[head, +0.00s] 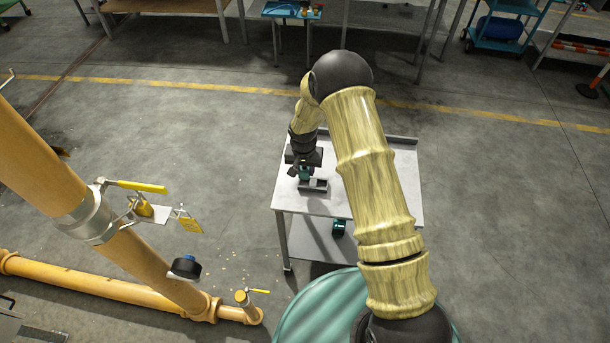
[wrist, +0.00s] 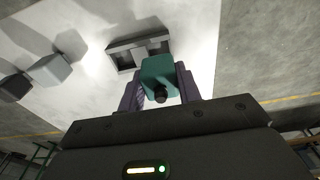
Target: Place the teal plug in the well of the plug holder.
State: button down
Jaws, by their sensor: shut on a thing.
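The teal plug (wrist: 158,74) is between the two fingers of my gripper (wrist: 160,82), which is shut on it. A dark round knob on the plug faces the wrist camera. The plug holder (wrist: 122,61), a grey tray with dark recesses, lies on the table just beyond the plug in the wrist view. The plug overlaps its near edge in that view, and I cannot tell the height between them. In the head view my gripper (head: 304,160) holds the plug (head: 305,173) beside and behind the holder (head: 314,187).
The light-topped table (head: 398,165) has free room to the right, partly behind my arm. In the wrist view a light grey block (wrist: 50,70) and a dark piece (wrist: 14,88) stand left of the holder. A teal object (head: 339,228) is on the lower shelf. Orange pipes (head: 110,235) run at left.

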aim_at(305, 176)
jog(key=shift+f+p, duration=0.3)
jog(key=shift+f, duration=1.55)
jog(key=c, duration=1)
grip_release()
jog(key=shift+o, duration=0.2)
jog(key=shift+r, duration=0.1)
jog(key=r, duration=0.4)
jog(key=s+r+b, duration=0.1)
jog(key=r, duration=0.3)
jog(key=r+b, duration=0.1)
jog(key=r, duration=0.2)
jog(key=shift+s+a+r, duration=0.15)
jog(key=shift+r, duration=0.25)
